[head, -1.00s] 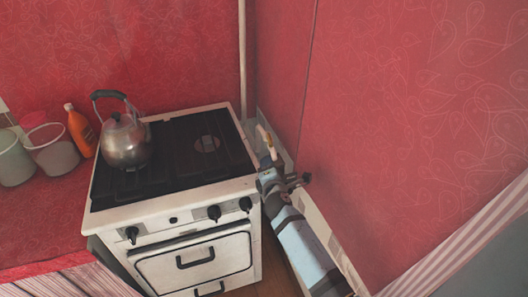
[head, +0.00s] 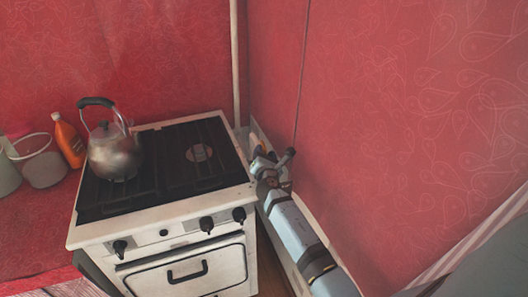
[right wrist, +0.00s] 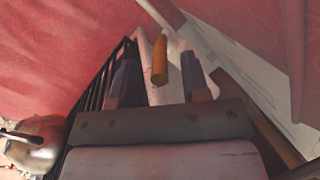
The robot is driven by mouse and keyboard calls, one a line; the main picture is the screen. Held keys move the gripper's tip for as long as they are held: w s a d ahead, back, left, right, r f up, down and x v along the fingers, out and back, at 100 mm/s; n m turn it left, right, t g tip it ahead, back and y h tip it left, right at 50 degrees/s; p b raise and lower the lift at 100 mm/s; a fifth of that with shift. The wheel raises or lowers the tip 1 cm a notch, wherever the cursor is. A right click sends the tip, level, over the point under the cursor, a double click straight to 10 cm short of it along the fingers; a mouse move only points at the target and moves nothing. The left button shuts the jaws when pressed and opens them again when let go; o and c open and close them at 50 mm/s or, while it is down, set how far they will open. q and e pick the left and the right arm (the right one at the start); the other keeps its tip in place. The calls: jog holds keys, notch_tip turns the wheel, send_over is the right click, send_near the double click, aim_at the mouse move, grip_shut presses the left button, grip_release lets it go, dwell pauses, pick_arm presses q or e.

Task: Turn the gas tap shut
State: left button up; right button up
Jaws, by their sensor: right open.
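The gas tap's orange lever (right wrist: 160,62) shows in the right wrist view, in front of a white pipe (right wrist: 146,52). My right gripper (right wrist: 160,78) is open, with one dark finger on each side of the lever. I see no clear contact between fingers and lever. In the head view, my right gripper (head: 264,160) is in the narrow gap between the stove and the right wall, where it hides most of the tap. My left gripper is not in view.
The white stove (head: 150,232) with black grates stands close to the left of my right arm. A metal kettle (head: 115,155) sits on it. An orange bottle (head: 68,140) and a pale container (head: 44,168) stand further left. The red wall (head: 400,150) is close on the right.

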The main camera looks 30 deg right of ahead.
jog(key=shift+x, duration=0.8)
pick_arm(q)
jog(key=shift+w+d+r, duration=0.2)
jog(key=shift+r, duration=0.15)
pick_arm(e)
jog(key=shift+w, duration=0.1)
jog(key=shift+c, duration=0.3)
jog(key=c, duration=0.7)
jog(key=shift+w+a+f+m+g+h+b, duration=0.15)
jog(key=shift+a+m+g+h+b, duration=0.25)
jog(key=shift+b, duration=0.5)
grip_shut()
jog(key=shift+m+h, duration=0.3)
jog(key=shift+h, duration=0.1)
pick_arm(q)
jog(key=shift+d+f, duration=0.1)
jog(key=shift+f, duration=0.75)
